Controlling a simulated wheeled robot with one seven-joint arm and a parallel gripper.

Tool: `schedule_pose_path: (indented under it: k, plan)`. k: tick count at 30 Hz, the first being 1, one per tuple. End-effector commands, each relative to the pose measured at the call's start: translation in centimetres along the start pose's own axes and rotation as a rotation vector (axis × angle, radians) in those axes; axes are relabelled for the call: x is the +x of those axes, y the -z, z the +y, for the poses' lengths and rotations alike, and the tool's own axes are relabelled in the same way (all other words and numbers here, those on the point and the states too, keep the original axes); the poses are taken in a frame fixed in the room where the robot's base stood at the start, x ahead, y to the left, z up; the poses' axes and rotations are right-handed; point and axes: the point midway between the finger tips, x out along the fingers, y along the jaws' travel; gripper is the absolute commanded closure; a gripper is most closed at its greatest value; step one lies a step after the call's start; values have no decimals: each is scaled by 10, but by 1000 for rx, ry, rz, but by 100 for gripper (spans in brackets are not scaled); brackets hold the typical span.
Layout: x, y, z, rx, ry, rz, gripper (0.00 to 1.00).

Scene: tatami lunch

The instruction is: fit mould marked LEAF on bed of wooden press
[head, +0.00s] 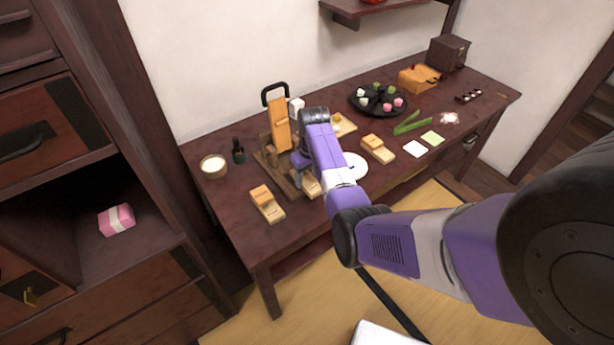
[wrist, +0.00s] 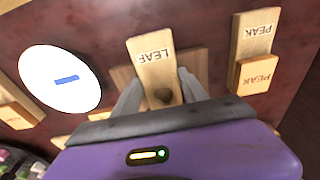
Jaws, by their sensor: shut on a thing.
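The mould marked LEAF (wrist: 152,62) is pale wood with a dark heart-shaped hollow near my gripper. My gripper (wrist: 158,90) is shut on it, one finger along each side. In the head view the held mould (head: 311,184) shows partly behind my wrist, at the front of the wooden press (head: 279,133), whose tall lever block has a black handle. Darker wood of the press bed (wrist: 196,64) shows on both sides beneath the mould in the wrist view. I cannot tell whether the mould touches the bed. My arm hides part of the press.
A mould marked PEAK (wrist: 252,50) lies beside the press, also seen in the head view (head: 267,204). A white plate (wrist: 40,85) with a blue mark lies on the other side. Another mould (head: 378,149), a black sweets tray (head: 378,99) and a bowl (head: 213,167) are on the table.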

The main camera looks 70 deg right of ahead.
Motion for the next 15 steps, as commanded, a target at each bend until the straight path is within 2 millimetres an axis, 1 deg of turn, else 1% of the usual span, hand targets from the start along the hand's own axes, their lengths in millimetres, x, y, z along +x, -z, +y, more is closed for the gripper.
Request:
schedule_pose_path:
  k: [4,5,6,8,15]
  plan:
    - [3,0,0,0,0,0,91]
    - [2,0,0,0,0,0,44]
    - [2,0,0,0,0,0,36]
    - [2,0,0,0,0,0,24]
    - [2,0,0,0,0,-1,24]
